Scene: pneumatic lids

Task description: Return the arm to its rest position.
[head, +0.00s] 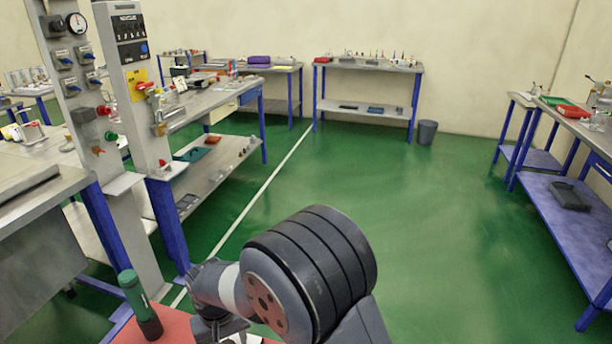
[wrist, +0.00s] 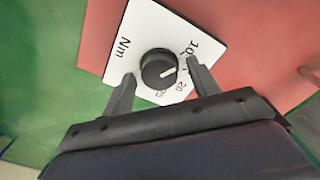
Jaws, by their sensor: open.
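My arm (head: 310,270) reaches forward at the bottom of the head view, folded over a red surface (head: 178,328). My gripper (wrist: 161,67) is open in the wrist view, its two fingers apart and pointing at a black dial knob (wrist: 158,70). The knob sits on a white plate (wrist: 135,38) marked "Nm" with numbers around it. The plate lies on the red surface, which also shows in the wrist view (wrist: 245,40). The knob appears between the fingertips, with no clear contact. In the head view the gripper is mostly hidden by my arm.
A dark green cylinder (head: 140,305) stands left of my arm. A grey panel post (head: 135,110) with switches and a workbench (head: 200,100) are at left. Another bench (head: 370,65) stands at the back, one more (head: 570,120) at right. Green floor (head: 360,180) is clear between.

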